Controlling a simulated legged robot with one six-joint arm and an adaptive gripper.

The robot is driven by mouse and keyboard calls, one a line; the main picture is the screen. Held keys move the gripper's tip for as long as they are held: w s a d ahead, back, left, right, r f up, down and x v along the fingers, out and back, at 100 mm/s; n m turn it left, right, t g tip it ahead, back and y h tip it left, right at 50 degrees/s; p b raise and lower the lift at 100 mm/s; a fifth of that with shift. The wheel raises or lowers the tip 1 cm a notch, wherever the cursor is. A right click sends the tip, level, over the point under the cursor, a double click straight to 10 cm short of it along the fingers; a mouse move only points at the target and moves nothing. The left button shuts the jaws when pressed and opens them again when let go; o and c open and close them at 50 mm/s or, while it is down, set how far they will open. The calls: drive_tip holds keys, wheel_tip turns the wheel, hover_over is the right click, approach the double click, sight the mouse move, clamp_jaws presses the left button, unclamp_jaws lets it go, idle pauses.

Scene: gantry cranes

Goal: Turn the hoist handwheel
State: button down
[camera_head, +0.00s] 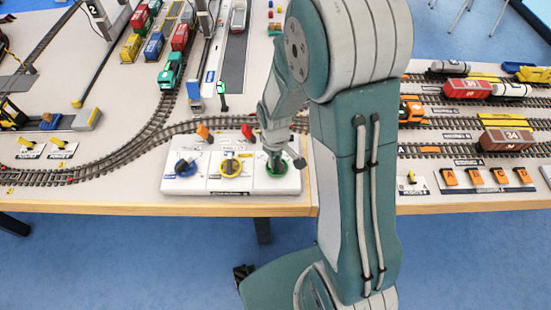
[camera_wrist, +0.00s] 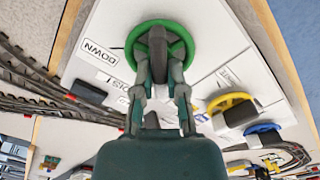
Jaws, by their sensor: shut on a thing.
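The green handwheel (camera_head: 284,171) sits at the right end of a white control panel (camera_head: 210,190) at the table's front edge. In the wrist view its green rim (camera_wrist: 140,29) shows at the top, beside printed labels including DOWN, seen upside down. My gripper (camera_head: 275,155) reaches down onto this wheel from above. In the wrist view my gripper's fingers (camera_wrist: 160,68) are shut on the wheel near its middle. The fingers hide part of the hub.
A yellow handwheel (camera_head: 231,167) and a blue handwheel (camera_head: 186,168) stand left of the green one. An orange lever (camera_head: 203,131) and a red lever (camera_head: 247,132) stand behind. Model track (camera_head: 140,145) curves past the panel. Orange switches (camera_head: 475,176) sit at the right.

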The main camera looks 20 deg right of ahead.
drive_tip(key=shift+w+a+r+n, duration=0.1)
drive_tip(key=shift+w+n, duration=0.2)
drive_tip(key=shift+n, duration=0.3)
drive_tip(key=c, duration=0.7)
unclamp_jaws()
drive_tip(key=shift+s, duration=0.1)
wheel_tip(320, 180, up, 12)
drive_tip(key=shift+a+f, duration=0.1)
